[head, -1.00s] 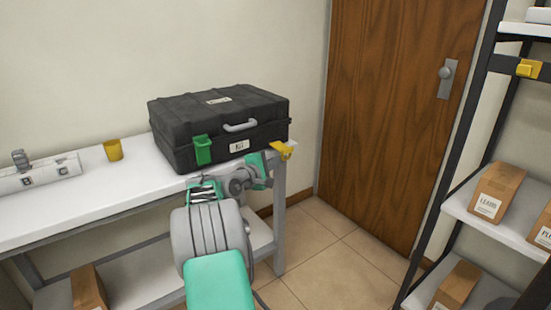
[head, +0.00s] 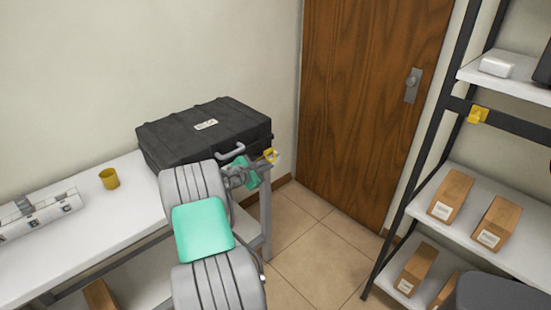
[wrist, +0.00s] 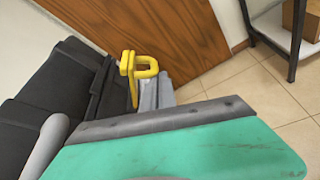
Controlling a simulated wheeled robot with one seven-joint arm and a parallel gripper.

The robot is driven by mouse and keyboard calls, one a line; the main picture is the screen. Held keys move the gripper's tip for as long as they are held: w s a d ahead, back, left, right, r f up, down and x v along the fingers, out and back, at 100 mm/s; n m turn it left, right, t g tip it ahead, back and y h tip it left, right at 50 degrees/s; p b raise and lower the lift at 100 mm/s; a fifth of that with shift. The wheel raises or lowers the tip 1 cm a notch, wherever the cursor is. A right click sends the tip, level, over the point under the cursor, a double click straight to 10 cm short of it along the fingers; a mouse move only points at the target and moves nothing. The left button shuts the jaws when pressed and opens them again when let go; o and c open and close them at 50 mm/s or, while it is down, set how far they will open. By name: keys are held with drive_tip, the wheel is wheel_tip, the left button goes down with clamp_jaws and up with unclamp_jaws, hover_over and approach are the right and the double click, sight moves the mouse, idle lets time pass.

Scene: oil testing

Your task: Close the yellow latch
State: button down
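The black case (head: 205,130) stands on the white bench with its lid down. The yellow latch (head: 270,155) is at its front right corner. In the wrist view the yellow latch (wrist: 138,66) stands out from the case edge as a bent loop. My gripper (head: 250,177) is at the case's front right, close below the latch. In the wrist view its green and grey part fills the lower right; contact with the latch cannot be told. Its finger gap is not clear. The grey handle (head: 230,152) shows left of the latch. My arm hides much of the case front.
A yellow cup (head: 109,178) and a white device (head: 38,215) stand on the bench (head: 90,220) to the left. A wooden door (head: 365,100) is behind right. A shelf rack (head: 500,200) with brown boxes stands at the right. Tiled floor lies open between.

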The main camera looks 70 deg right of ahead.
drive_tip(key=shift+w+r+p, duration=0.35)
drive_tip(key=shift+r+p, duration=0.2)
drive_tip(key=shift+r, duration=0.2)
